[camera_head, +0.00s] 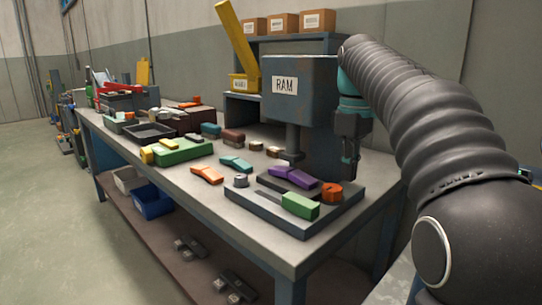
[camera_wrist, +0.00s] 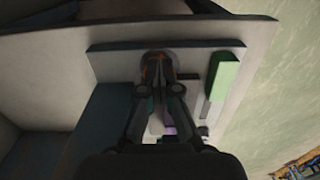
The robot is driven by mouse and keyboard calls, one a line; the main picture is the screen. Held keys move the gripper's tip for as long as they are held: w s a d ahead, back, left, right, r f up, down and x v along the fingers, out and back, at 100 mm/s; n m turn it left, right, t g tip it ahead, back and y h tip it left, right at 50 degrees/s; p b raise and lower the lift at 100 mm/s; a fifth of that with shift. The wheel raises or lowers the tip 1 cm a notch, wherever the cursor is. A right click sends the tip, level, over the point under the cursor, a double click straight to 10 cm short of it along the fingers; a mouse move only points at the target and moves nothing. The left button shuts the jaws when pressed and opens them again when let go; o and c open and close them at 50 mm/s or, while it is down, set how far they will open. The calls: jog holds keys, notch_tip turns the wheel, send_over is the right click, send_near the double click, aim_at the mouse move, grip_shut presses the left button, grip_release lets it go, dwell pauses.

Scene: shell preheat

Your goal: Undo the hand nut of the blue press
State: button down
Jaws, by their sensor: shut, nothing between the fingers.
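The blue press (camera_head: 300,92), labelled RAM, stands at the back of the workbench over a dark base plate (camera_head: 280,218). A round orange nut (camera_head: 332,193) sits at the plate's right end. A small grey round piece (camera_head: 241,181) stands at its left. My gripper (camera_head: 350,172) points down just above the orange nut, shut and empty. In the wrist view my gripper (camera_wrist: 160,80) covers much of the orange nut (camera_wrist: 157,58), so contact cannot be told. A purple piece (camera_head: 293,177) and a green block (camera_head: 300,205) lie on the plate; the green block also shows in the wrist view (camera_wrist: 222,78).
The workbench (camera_head: 245,205) has loose orange and teal pieces, a green block (camera_head: 184,150) and a black tray (camera_head: 150,133) to the left. Shelves with boxes (camera_head: 285,23) stand behind. The bench's front left surface is mostly clear.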

jog(key=shift+f+b, duration=1)
jog(key=shift+f, duration=1.1)
jog(key=shift+w+a+r+p, duration=0.15)
jog(key=shift+w+a+p, duration=0.1)
jog(key=shift+p, duration=1.3)
jog(key=shift+w+d, duration=0.1)
jog(key=shift+s+d, duration=0.2)
jog(key=shift+r, duration=0.2)
jog(key=shift+s+d+r, duration=0.1)
jog(key=shift+d+r, duration=0.05)
jog(key=shift+r, duration=2.55)
